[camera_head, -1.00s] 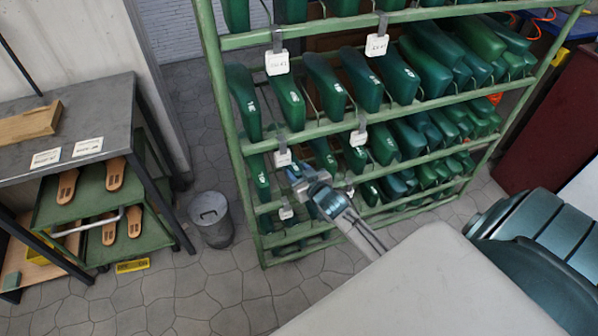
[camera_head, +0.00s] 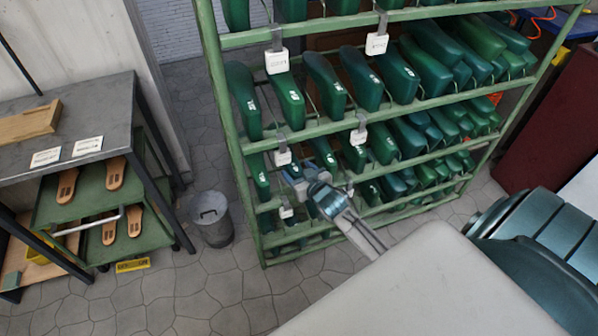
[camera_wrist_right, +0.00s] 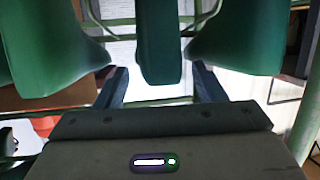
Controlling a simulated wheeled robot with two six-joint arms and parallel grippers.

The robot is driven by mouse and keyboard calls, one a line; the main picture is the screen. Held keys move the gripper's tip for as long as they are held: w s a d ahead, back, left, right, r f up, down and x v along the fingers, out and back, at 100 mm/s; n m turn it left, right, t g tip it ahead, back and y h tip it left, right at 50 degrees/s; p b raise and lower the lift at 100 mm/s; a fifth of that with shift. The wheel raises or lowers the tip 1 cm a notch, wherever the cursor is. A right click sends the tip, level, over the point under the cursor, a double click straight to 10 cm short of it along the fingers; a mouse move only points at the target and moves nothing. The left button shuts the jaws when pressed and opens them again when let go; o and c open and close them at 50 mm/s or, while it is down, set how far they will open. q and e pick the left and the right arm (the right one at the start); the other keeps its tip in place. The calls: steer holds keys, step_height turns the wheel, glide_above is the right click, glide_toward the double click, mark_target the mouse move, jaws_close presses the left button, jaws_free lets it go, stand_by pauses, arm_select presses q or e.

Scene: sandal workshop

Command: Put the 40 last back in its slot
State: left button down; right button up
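My right gripper (camera_head: 296,182) reaches to the lower left part of the green rack (camera_head: 230,120), at a row of green lasts. In the right wrist view, its two dark fingers (camera_wrist_right: 161,88) are apart, with the end of a narrow green last (camera_wrist_right: 159,45) between them. Narrow gaps show between that last and each finger. A larger green last stands on either side, at the left (camera_wrist_right: 45,50) and the right (camera_wrist_right: 240,35). I cannot read the number on the last between the fingers, nor tell which slot is the 40 one. My left gripper is out of view.
White tags (camera_head: 277,62) hang from the rack's rails. A grey bin (camera_head: 211,218) stands on the floor left of the rack. A metal table (camera_head: 100,110) and a green cart with sandal soles (camera_head: 115,172) stand at the left. The floor before the bin is clear.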

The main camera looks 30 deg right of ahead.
steer(key=shift+f, duration=0.15)
steer(key=shift+s, duration=0.3)
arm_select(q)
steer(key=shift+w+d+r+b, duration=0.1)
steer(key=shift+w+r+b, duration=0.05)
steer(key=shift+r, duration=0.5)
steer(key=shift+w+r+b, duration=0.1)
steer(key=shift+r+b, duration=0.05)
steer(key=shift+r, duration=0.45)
arm_select(e)
steer(key=v, duration=1)
steer(key=shift+r, duration=0.25)
steer(key=shift+s+a+f, duration=0.1)
